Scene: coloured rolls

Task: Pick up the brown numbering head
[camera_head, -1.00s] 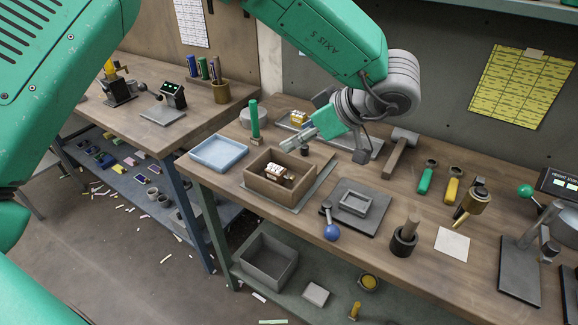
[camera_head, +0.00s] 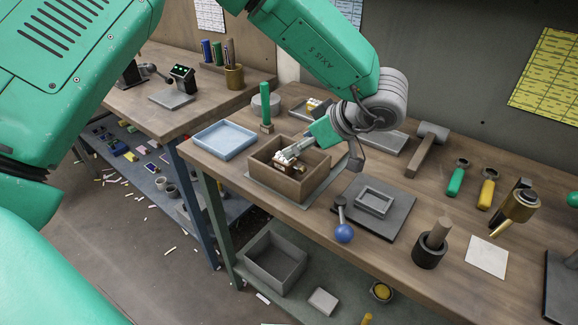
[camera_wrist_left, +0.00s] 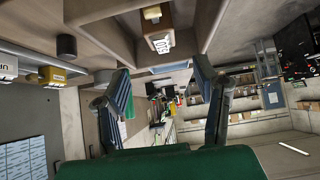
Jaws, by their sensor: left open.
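The brown numbering head (camera_head: 284,168) has a row of white digit wheels and lies inside an open wooden box (camera_head: 262,175) on the workbench. In the left wrist view the brown numbering head (camera_wrist_left: 158,30) shows at the top centre, with its white digits and a brass part. My left gripper (camera_head: 287,155) reaches down into the box from the right. Its fingers are open, and they partly cover the head in the head view. In the left wrist view the two open fingertips (camera_wrist_left: 161,70) are below the head in the picture. My right gripper is not in view.
The box walls stand close around the gripper. A blue tray (camera_head: 224,139) and a green-handled stamp (camera_head: 265,105) are beside the box. A dark plate (camera_head: 388,215) with a blue-knobbed lever (camera_head: 344,233) lies to its right. A mallet (camera_head: 427,148) is farther back.

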